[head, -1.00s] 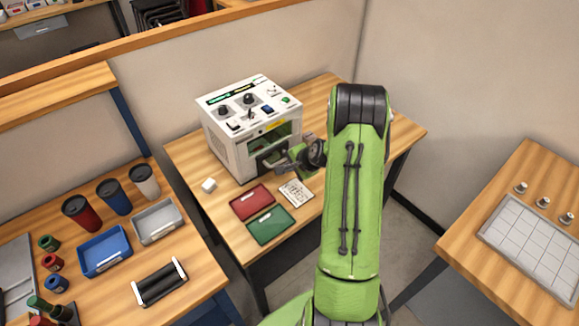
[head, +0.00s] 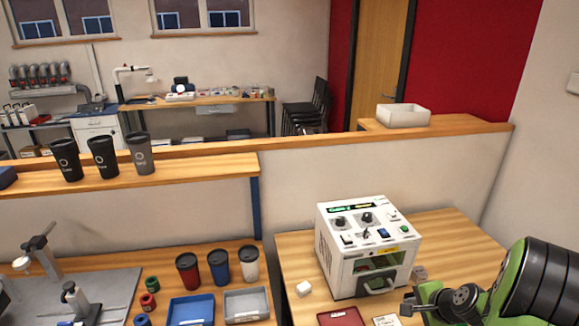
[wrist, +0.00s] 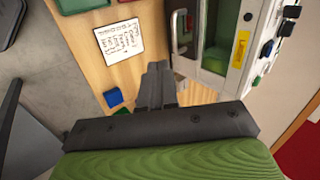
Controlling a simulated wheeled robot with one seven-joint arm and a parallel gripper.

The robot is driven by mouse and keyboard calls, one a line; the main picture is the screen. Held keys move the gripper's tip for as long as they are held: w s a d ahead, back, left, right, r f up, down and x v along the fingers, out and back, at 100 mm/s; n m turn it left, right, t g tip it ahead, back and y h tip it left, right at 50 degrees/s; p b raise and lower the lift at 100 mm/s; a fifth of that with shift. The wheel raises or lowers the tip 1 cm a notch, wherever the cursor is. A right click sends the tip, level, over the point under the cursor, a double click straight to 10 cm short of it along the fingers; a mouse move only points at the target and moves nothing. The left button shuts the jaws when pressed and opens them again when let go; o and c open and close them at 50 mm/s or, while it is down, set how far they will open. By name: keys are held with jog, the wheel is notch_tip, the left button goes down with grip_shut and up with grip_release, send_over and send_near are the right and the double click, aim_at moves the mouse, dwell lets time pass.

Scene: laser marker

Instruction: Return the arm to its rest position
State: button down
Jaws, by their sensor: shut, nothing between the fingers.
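My green arm (head: 545,285) shows at the lower right of the head view. My gripper (head: 408,304) is in front of the laser marker's right side, close to the front edge of the view. In the wrist view my gripper (wrist: 158,72) has its dark fingers together, with nothing between them. The white laser marker (head: 350,285) stands on the wooden table, and part of it shows at upper right in the wrist view (wrist: 238,50). I cannot tell the exact gap between gripper and marker.
A red tray (head: 341,317) and a written card (wrist: 120,40) lie before the marker. A small blue block (wrist: 114,97) shows near the fingers. Tumblers and trays stand on the left bench.

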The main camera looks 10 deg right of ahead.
jog(key=s+a+r+n+g, duration=0.1)
jog(key=s+a+r+n, duration=0.2)
jog(key=a+r+n, duration=0.35)
jog(key=s+a+r+n+g, duration=0.1)
jog(key=s+a+r+n, duration=0.3)
jog(key=a+r, duration=0.5)
jog(key=s+a+r+n, duration=0.1)
jog(key=s+a+n, duration=0.5)
jog(key=s, duration=0.7)
jog(key=shift+s+a+h, duration=0.3)
jog(key=shift+s+a, duration=0.05)
jog(key=shift+a, duration=0.25)
jog(key=shift+r, duration=0.1)
